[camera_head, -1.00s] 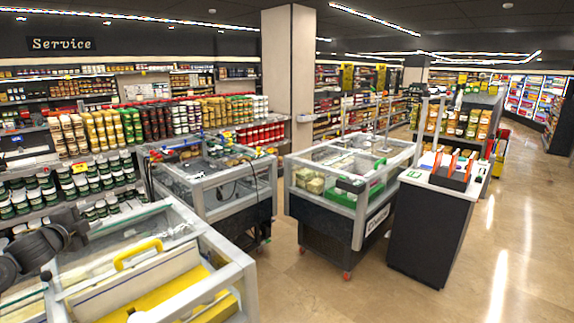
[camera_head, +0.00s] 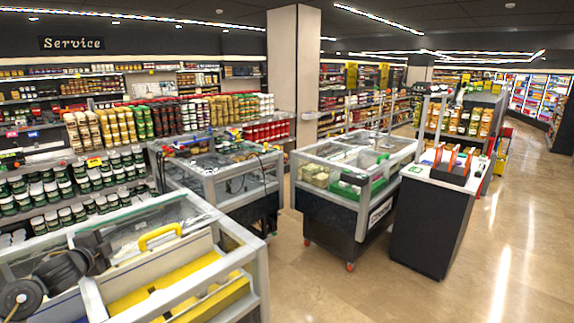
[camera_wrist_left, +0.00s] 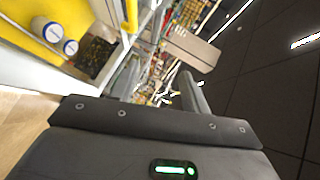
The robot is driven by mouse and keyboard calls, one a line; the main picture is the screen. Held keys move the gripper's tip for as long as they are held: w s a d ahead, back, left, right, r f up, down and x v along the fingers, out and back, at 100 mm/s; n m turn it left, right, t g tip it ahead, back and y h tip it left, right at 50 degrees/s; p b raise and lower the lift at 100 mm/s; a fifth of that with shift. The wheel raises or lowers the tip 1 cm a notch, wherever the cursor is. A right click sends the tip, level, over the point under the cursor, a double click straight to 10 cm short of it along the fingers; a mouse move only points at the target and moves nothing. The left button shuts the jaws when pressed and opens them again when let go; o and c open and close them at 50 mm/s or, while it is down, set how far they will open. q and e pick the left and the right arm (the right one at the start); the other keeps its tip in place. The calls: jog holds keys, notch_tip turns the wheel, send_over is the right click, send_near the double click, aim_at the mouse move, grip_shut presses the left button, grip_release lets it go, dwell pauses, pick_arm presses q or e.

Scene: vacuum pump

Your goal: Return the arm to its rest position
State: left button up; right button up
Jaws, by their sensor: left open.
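My left arm's dark rounded links show at the lower left of the head view. My left gripper (camera_head: 98,246) is at their end, small and partly blurred against the glass of the near case. In the left wrist view, the left gripper (camera_wrist_left: 160,78) has its two grey fingers apart, with nothing between them. It points at the shelves and ceiling, tilted in the picture. My right gripper is in neither view.
A glass-walled case (camera_head: 236,228) stands close at the lower left, with a yellow handle (camera_head: 159,237) and yellow items inside. Two more cases (camera_head: 352,215) and a dark counter (camera_head: 430,222) stand beyond. Stocked shelves line the left. The floor (camera_head: 510,230) at right is clear.

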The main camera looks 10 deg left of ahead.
pick_arm(q)
jog(key=s+d+f+n+g+h, duration=0.1)
jog(key=s+d+f+n+g, duration=0.2)
jog(key=s+d+f, duration=0.6)
jog(key=s+d+f+n+g, duration=0.25)
jog(key=s+d+f, duration=0.35)
jog(key=d+f, duration=0.7)
jog(key=s+d+f+n+g+h, duration=0.2)
jog(key=s+d+n+g+h, duration=0.3)
jog(key=s+d, duration=1.35)
notch_tip(320, 180, down, 39)
jog(key=g+y+b, duration=0.2)
jog(key=b, duration=1.1)
jog(key=s+a+f+b, duration=0.1)
jog(key=s+f+b, duration=0.3)
jog(key=s+f, duration=0.4)
jog(key=s+a+f+g+b, duration=0.1)
jog(key=s+f+b, duration=0.4)
jog(key=f, duration=1.2)
jog(key=s, duration=0.4)
jog(key=shift+a, duration=0.25)
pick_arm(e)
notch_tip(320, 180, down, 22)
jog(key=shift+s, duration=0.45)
